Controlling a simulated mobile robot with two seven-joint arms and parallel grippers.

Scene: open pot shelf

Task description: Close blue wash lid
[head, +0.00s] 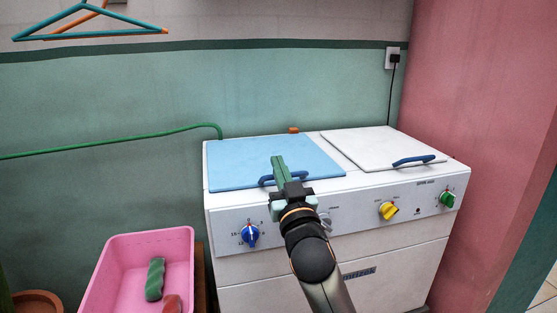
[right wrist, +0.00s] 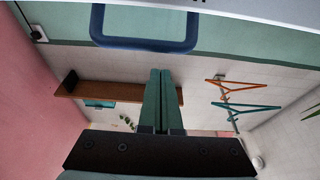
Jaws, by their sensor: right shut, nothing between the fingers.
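The blue wash lid (head: 240,160) lies flat and closed on the left part of the white washing machine's top in the head view. Its dark blue handle (head: 266,181) is at its front edge, partly hidden by my right gripper. A blue handle (right wrist: 145,44) also shows near the top of the right wrist view. My right gripper (head: 279,163) is shut and empty, its green fingers pointing up and over the lid by the handle. I cannot tell whether they touch it. My left gripper is not in view.
The white lid (head: 378,150) with its own blue handle (head: 413,161) lies closed on the right. Knobs line the machine's front panel (head: 352,216). A pink basin (head: 103,277) holding rolled cloths stands at lower left. A pink wall (head: 450,80) bounds the right side.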

